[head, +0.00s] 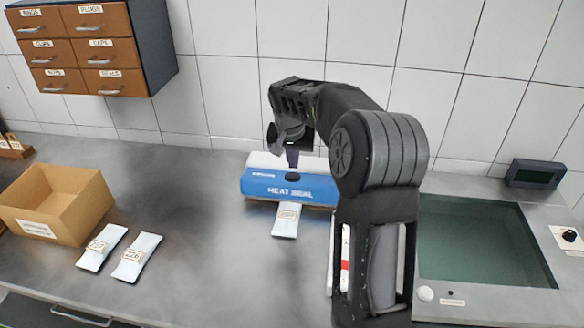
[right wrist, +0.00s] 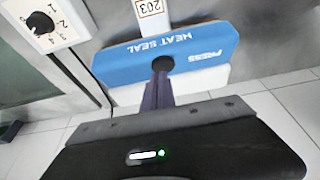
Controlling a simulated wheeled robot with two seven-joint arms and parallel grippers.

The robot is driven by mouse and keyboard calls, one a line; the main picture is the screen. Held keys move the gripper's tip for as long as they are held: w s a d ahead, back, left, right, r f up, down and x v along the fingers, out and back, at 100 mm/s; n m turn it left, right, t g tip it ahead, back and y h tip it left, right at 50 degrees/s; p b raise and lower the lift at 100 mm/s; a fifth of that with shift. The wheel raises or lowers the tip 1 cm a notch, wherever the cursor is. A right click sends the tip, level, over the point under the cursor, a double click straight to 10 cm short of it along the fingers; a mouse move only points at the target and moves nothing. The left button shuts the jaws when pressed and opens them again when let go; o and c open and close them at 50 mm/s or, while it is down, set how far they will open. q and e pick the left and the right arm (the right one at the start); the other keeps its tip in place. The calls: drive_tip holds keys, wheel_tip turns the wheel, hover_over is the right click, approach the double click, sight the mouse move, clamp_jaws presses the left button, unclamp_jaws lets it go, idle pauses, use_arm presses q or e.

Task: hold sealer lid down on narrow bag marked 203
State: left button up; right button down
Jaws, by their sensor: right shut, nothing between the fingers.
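The heat sealer's blue lid (head: 270,187) lies toward the back of the bench, and it also fills the upper middle of the right wrist view (right wrist: 205,45). A narrow white bag (head: 286,223) sticks out from the sealer's front; its tag reads 203 in the right wrist view (right wrist: 150,8). My right gripper (head: 292,162) is shut and empty, pointing down over the lid. In the right wrist view its fingertips (right wrist: 161,76) meet the edge of the lid's dark round pad (right wrist: 163,63); I cannot tell whether they touch it. My left gripper is out of view.
Two tagged white bags (head: 105,246) (head: 137,257) lie at left beside an open cardboard box (head: 60,205). A drawer cabinet (head: 95,50) hangs on the wall. A glass-topped unit (head: 485,240) stands right. A numbered dial (right wrist: 42,22) shows in the wrist view.

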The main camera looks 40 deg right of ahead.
drive_tip(key=b+v, duration=0.1)
drive_tip(key=v, duration=0.7)
drive_tip(key=shift+s+a, duration=0.2)
drive_tip(key=shift+s, duration=0.15)
drive_tip(key=shift+f, duration=0.2)
